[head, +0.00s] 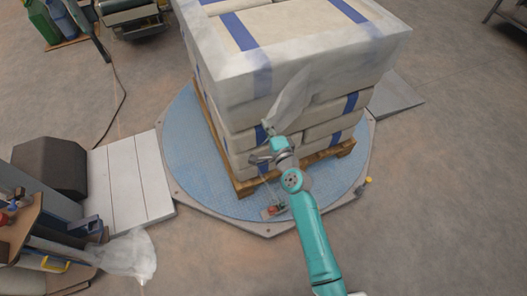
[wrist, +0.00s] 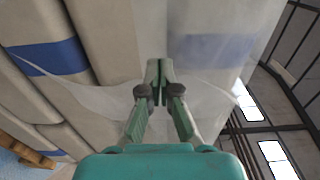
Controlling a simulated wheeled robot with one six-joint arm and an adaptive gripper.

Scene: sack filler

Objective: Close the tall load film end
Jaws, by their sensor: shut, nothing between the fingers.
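The tall load (head: 290,30) is a stack of pale sacks with blue bands, wrapped in clear film, on a wooden pallet (head: 243,188). A loose film end (head: 291,101) hangs as a translucent flap on the near face. My gripper (head: 266,127) is at that face, by the lower end of the flap. In the wrist view my gripper (wrist: 159,68) is shut with its fingertips together and points along the sacks (wrist: 105,40). Film (wrist: 205,75) spreads around and behind the fingertips. I cannot tell whether the tips touch it.
The pallet stands on a round blue turntable (head: 185,130) with a grey ramp (head: 130,180) at left. A wrapping machine (head: 45,215) with bunched clear film (head: 130,255) stands at lower left. A cable crosses the floor at upper left.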

